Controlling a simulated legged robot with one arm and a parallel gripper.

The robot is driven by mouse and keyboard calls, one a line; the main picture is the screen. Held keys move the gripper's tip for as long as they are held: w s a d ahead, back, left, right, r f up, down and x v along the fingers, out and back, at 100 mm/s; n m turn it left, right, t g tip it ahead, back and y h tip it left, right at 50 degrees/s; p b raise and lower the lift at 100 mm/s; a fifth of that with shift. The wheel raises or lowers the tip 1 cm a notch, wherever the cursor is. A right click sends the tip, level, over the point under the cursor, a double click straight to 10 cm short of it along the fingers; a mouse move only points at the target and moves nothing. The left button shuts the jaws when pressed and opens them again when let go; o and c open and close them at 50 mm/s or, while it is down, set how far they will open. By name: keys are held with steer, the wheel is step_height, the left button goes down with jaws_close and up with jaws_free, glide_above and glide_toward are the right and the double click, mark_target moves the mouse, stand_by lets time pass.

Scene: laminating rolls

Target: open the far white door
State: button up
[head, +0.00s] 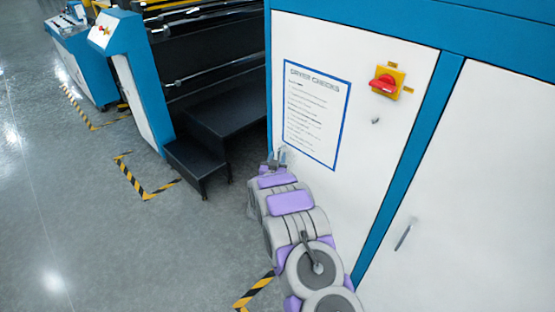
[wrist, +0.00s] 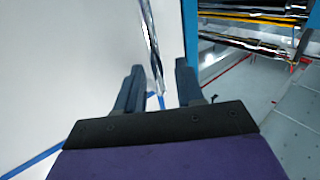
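The far white door (head: 300,40) is the blue-framed cabinet panel bearing a paper sign; it looks closed. In the wrist view its white face (wrist: 70,60) fills the left side. A long chrome handle (wrist: 150,40) runs down from the top of that view, its lower end appearing between my fingers. I cannot tell whether they touch it. My gripper (wrist: 158,82) is open, one finger on each side of the handle's line. In the head view my gripper (head: 276,157) is at the door's left edge, beside the sign; the handle is not distinguishable there.
A red rotary switch (head: 384,84) on a yellow plate sits on the far door. A nearer white door (head: 470,190) with its own handle (head: 403,236) is at right. Black steps (head: 200,160) stand left of the cabinet. Grey floor (head: 70,210) at left is open.

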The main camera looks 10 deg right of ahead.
jaws_close()
stand_by(0.3)
stand_by(0.4)
